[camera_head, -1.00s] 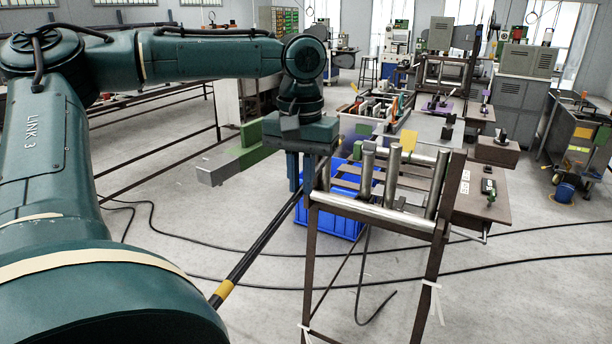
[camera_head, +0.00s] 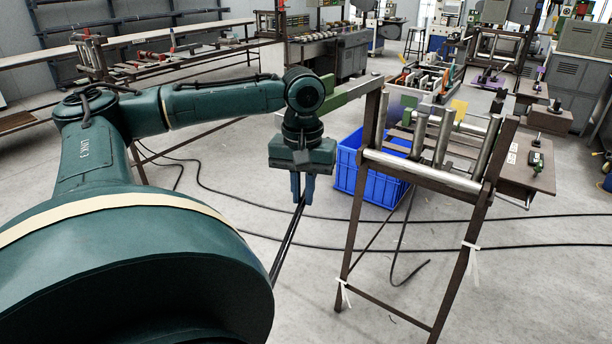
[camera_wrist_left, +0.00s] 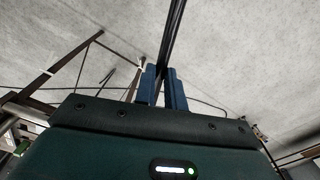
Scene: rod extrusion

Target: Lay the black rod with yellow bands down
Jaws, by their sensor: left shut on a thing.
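The black rod (camera_head: 286,241) hangs from my left gripper (camera_head: 302,201), slanting down and left until my own arm hides it. No yellow band shows on the visible part. My left gripper points down with its blue fingers shut on the rod, left of the brown roller stand and clear of it. In the left wrist view the rod (camera_wrist_left: 174,38) runs out between the blue fingers (camera_wrist_left: 163,72) to the top edge. The rod's far end is out of sight. My right gripper is not in view.
The brown stand (camera_head: 461,254) with metal rollers is right of the gripper. A blue crate (camera_head: 372,192) stands behind it. Black cables (camera_head: 330,216) cross the grey floor. A long bench (camera_head: 190,66) and racks lie at the back left. Floor left of the gripper is open.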

